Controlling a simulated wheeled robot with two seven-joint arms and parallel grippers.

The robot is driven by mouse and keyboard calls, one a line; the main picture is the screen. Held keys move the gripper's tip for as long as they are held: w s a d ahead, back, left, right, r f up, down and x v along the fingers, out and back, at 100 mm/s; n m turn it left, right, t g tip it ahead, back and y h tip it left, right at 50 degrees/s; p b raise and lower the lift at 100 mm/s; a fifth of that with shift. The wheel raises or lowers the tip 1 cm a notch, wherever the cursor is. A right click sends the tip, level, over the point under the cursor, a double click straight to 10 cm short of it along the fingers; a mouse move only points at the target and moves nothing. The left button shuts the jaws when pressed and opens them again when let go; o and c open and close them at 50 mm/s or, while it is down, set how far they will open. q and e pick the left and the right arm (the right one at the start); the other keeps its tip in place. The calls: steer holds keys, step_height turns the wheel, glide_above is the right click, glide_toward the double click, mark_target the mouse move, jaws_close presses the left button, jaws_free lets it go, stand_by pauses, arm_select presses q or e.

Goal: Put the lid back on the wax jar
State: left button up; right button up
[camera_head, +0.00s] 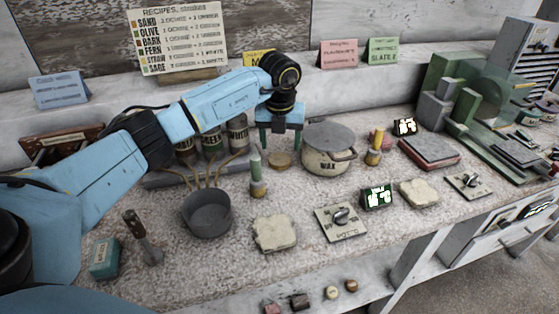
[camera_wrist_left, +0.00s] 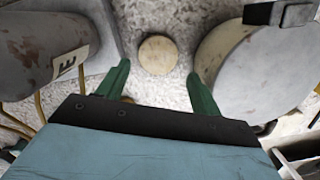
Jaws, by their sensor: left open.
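The wax jar (camera_head: 325,163) is a wide cream pot labelled WAX, standing on the stone bench at centre. A grey round lid (camera_head: 328,135) lies over its top, and a dark handle-like part shows at the front rim. I cannot tell whether the lid is fully seated. In the left wrist view the jar's round grey top (camera_wrist_left: 245,75) is at the right. My left gripper (camera_head: 280,141) points down just left of the jar, open and empty. Its green fingers (camera_wrist_left: 158,74) are apart, above and short of a small tan disc (camera_wrist_left: 156,55) on the bench. My right gripper is out of view.
Labelled canisters (camera_head: 237,135) stand behind.

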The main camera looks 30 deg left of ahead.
mark_target(279, 159)
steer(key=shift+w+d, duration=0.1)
arm_select(q)
steer(key=shift+f, duration=0.35)
steer(key=f, duration=0.2)
steer(key=f+b, duration=0.1)
steer(key=shift+w+a+f, duration=0.15)
steer(key=shift+a+f, duration=0.1)
steer(key=shift+f, duration=0.5)
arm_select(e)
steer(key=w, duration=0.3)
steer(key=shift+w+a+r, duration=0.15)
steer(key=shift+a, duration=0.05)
arm_select(q)
steer(key=shift+c, duration=0.5)
